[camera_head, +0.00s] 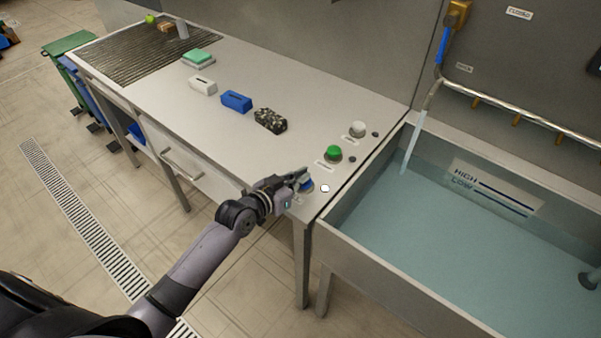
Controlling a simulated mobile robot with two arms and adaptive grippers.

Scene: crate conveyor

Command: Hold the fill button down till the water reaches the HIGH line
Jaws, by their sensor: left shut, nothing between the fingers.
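My left gripper (302,178) is shut and empty, with its fingertips at the blue button (307,186) on the counter's right front corner. The fingers partly cover the button, and I cannot tell how far it is pressed. A small lamp (325,188) beside it is lit white. The green button (333,153) and white button (358,129) stand farther back. Water runs from the spout (431,95) into the basin (341,227). My right gripper is out of view.
On the counter (290,85) lie a black-speckled block (270,121), a blue block (236,101), a white block (203,85) and a green sponge-like item (197,57). A metal pipe (520,112) runs along the wall. A floor drain grate (85,225) lies at left.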

